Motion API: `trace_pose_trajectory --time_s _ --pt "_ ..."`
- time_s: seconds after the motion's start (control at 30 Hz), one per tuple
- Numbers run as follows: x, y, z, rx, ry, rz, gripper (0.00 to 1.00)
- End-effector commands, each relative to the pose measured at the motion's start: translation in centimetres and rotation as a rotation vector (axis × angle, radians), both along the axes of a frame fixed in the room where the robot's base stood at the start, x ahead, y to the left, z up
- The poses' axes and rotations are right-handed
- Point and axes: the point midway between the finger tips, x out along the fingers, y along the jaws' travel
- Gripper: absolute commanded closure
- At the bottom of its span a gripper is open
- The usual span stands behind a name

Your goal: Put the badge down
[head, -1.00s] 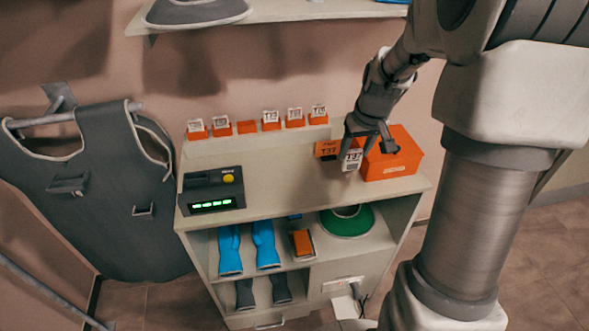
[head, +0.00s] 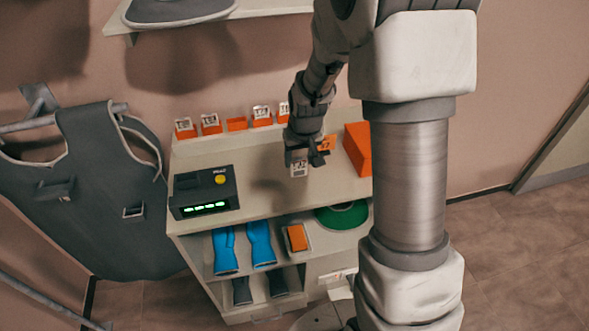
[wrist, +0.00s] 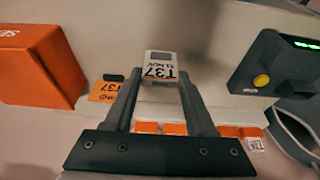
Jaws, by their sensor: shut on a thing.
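The badge (head: 299,169) is a small white tag marked T37, held upright in the head view. It also shows in the wrist view (wrist: 160,66), between the fingertips. My gripper (head: 307,158) is shut on it, over the right half of the cabinet top (head: 262,172); whether the badge's lower edge touches the top cannot be told. In the wrist view my gripper's two fingers (wrist: 158,82) sit either side of the badge. An orange T37 label (wrist: 103,92) lies beside the gripper, partly hidden behind it in the head view.
An orange box (head: 357,147) stands to the right, partly hidden by my arm. A dark reader with a yellow button (head: 203,193) stands at the left. Orange holders (head: 236,124), several with white tags, line the back. The top between reader and badge is clear.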

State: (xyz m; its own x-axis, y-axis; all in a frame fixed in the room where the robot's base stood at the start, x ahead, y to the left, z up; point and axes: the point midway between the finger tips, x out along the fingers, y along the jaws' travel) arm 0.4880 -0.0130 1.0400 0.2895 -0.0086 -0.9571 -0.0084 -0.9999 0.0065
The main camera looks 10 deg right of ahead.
Motion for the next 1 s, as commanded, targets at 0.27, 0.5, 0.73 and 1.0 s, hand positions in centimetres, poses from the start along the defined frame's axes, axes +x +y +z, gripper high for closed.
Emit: trace_pose_trajectory --time_s 0.27,0.5,0.73,1.0 --pt "0.1 1.2 -1.7 0.000 0.003 -0.001 0.97" --pt "0.1 1.1 -4.5 0.000 0.001 -0.001 0.97" --pt "0.2 1.1 -4.7 0.000 -0.001 -0.001 0.97" --pt "0.2 1.1 -5.0 0.000 -0.001 -0.001 0.30"
